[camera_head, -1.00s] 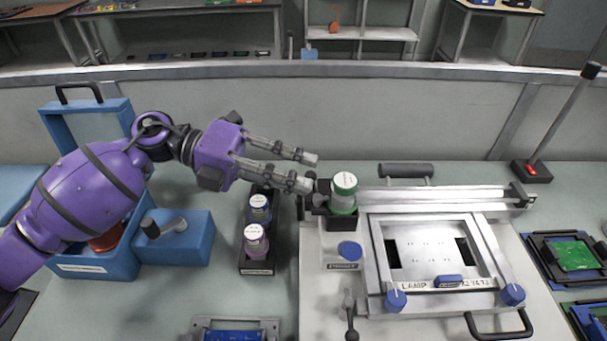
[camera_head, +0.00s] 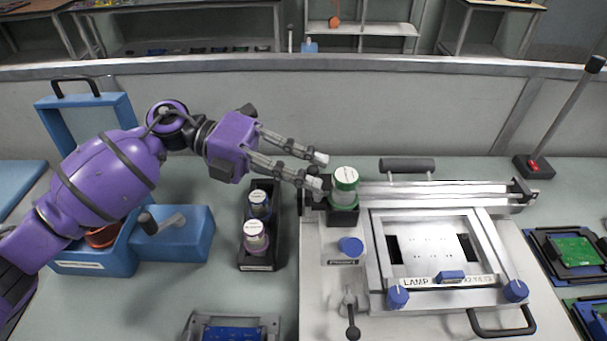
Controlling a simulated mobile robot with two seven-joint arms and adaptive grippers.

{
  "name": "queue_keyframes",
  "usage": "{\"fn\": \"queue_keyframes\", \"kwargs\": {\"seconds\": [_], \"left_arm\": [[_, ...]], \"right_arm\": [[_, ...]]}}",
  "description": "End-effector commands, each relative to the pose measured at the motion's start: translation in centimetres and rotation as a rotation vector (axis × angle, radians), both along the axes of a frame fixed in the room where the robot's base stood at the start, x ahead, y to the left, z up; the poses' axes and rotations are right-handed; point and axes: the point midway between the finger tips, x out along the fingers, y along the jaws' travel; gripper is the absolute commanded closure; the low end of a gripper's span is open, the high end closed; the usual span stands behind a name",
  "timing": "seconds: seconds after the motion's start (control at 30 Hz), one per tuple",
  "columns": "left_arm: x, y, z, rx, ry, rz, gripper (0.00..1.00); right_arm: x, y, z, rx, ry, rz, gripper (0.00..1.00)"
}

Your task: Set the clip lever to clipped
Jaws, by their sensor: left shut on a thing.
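The bottle stands upright in a black holder (camera_head: 343,216) on the fixture's back left corner. A second small lever with a black knob (camera_head: 352,334) is at the fixture's front left. My right gripper is out of view.
A black rack (camera_head: 258,264) with two bottles stands left of the fixture. A blue box with a crank (camera_head: 185,238) and a blue case (camera_head: 90,262) lie further left. The metal frame (camera_head: 380,265) fills the right; green boards (camera_head: 572,252) sit beyond.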

Motion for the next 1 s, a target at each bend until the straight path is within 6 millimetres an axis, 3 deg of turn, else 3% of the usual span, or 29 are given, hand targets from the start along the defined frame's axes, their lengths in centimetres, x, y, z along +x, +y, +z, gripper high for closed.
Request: {"fn": "queue_keyframes", "kwargs": {"seconds": [0.2, 0.6, 0.63, 0.7, 1.0], "left_arm": [[0.4, -0.6, -0.1, -0.006, 0.000, -0.133, 1.00], [0.3, -0.7, 0.3, -0.006, -0.002, -0.164, 1.00], [0.3, -0.7, 0.3, -0.006, -0.003, -0.164, 0.82], [0.3, -0.7, 0.3, -0.006, -0.003, -0.164, 0.74], [0.3, -0.5, 0.2, -0.004, -0.002, -0.163, 0.74]], "right_arm": [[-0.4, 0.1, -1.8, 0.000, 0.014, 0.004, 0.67], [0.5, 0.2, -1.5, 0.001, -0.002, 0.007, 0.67], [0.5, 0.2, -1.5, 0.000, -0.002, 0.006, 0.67], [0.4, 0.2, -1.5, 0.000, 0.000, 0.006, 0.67], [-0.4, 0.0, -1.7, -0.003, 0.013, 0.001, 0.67]]}}
